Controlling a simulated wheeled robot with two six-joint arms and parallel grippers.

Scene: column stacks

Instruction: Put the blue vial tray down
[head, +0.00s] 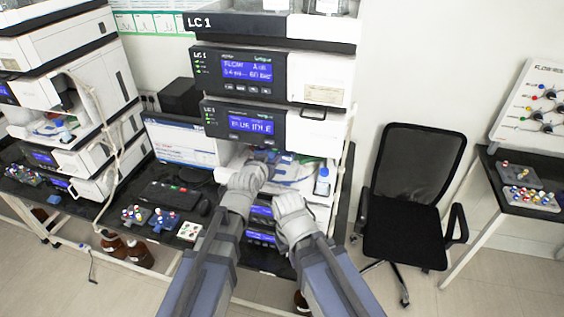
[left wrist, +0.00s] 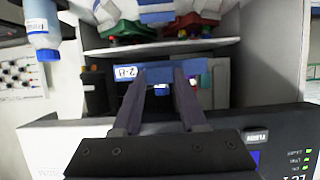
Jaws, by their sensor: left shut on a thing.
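The blue vial tray (left wrist: 160,74) is in the left wrist view, with a white label on its left end. My left gripper (head: 264,168) reaches into the open bay in the middle of the LC 1 stack and is shut on the tray's near edge. In the left wrist view, the fingers (left wrist: 161,84) meet the tray from below in the picture. Most of the tray is hidden in the head view, and I cannot tell whether its underside touches anything. My right gripper (head: 290,204) is in front of the stack, lower right of the left one; its fingertips are hidden.
The LC 1 stack (head: 320,92) has modules above and below the bay. Red (left wrist: 120,32) and green (left wrist: 193,24) items show in the left wrist view. A chair (head: 412,185) stands right.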

